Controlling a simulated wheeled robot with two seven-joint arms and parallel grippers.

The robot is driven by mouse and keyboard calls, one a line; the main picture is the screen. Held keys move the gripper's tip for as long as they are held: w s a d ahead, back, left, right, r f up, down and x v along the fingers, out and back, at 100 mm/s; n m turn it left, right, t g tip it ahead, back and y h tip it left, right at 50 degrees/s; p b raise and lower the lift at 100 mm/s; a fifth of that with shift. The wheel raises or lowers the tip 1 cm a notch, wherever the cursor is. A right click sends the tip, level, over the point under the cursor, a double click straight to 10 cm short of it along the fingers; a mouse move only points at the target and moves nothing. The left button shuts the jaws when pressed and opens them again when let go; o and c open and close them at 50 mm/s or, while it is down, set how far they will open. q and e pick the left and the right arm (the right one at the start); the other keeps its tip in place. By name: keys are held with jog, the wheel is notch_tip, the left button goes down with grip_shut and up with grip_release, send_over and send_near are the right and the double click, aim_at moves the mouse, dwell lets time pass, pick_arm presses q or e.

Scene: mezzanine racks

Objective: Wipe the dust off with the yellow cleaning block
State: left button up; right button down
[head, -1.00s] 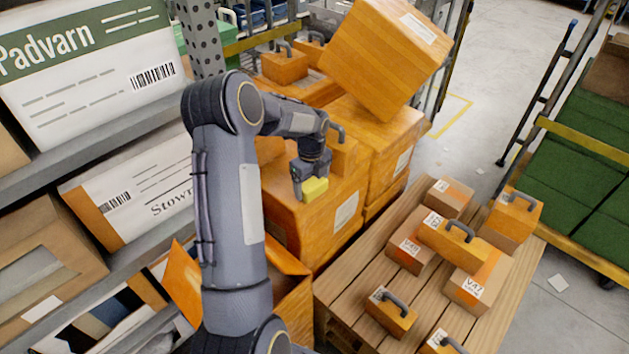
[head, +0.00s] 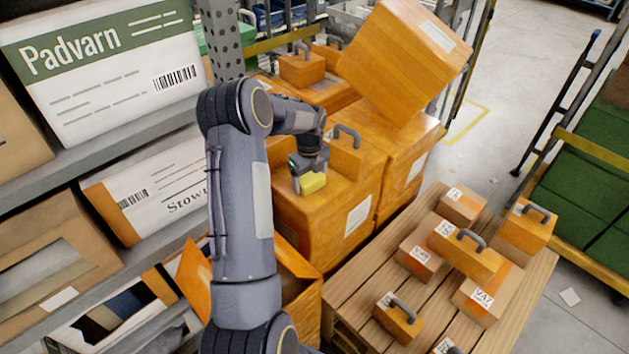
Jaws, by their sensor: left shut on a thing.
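My left gripper (head: 306,172) points down and is shut on the yellow cleaning block (head: 312,183). The block is over the top or upper front of a large orange box (head: 340,205) in the middle. I cannot tell whether the block touches that box. No dust can be made out clearly on the orange surfaces. My right gripper is not in view.
A handled orange case (head: 351,151) stands close right of my gripper. A tilted orange box (head: 404,62) rests behind. A wooden pallet (head: 380,279) with several small boxes is at right. Shelves (head: 105,142) with white boxes line the left. Floor beyond is mostly clear.

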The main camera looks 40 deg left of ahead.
aim_at(323, 198)
pick_arm(q)
jog(key=shift+w+a+f+p, duration=0.1)
jog(key=shift+a+p, duration=0.05)
jog(key=shift+a, duration=1)
jog(key=shift+w+a+p, duration=0.1)
jog(key=shift+a+p, duration=0.05)
jog(key=shift+a, duration=0.95)
jog(key=shift+w+a+p, duration=0.15)
jog(key=shift+a+p, duration=0.15)
jog(key=shift+a, duration=1.35)
jog(key=shift+d+f+b, duration=0.1)
jog(key=shift+d+b, duration=0.25)
jog(key=shift+d, duration=0.6)
jog(key=shift+s+d+r+b, duration=0.15)
jog(key=shift+d, duration=1.1)
jog(key=shift+s+d+r+b, duration=0.1)
jog(key=shift+d+b, duration=0.05)
jog(key=shift+d, duration=1.05)
jog(key=shift+s+d+f+b, duration=0.15)
jog(key=shift+d+b, duration=0.15)
jog(key=shift+d, duration=1)
jog(key=shift+s+d, duration=0.15)
jog(key=shift+d, duration=1.85)
jog(key=shift+r, duration=0.2)
